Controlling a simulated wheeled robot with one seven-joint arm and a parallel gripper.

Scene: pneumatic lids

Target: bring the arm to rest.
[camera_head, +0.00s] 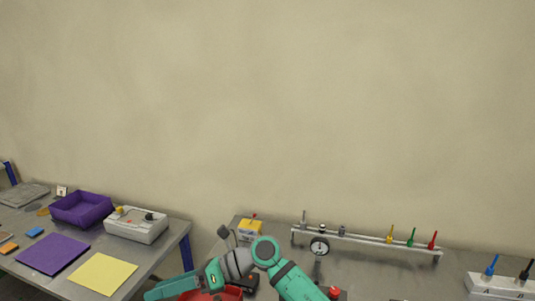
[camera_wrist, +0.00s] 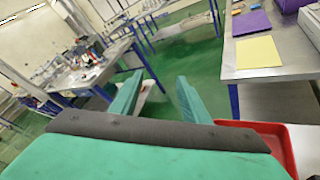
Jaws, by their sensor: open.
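My green arm shows at the bottom centre of the head view, bent over the near part of the right bench, with its end reaching left. My gripper (camera_wrist: 157,98) shows in the wrist view with its two green fingers spread apart. Nothing is between the fingers. Beyond them lie the green floor and the gap between benches. In the head view, where the fingertips are is hard to make out.
A red tray (camera_wrist: 274,133) lies close by my gripper. The left bench holds a purple bin (camera_head: 82,209), a grey box (camera_head: 137,226), a purple sheet (camera_head: 53,254) and a yellow sheet (camera_head: 103,271). The right bench carries a rail (camera_head: 365,240) with coloured fittings and a gauge (camera_head: 319,246).

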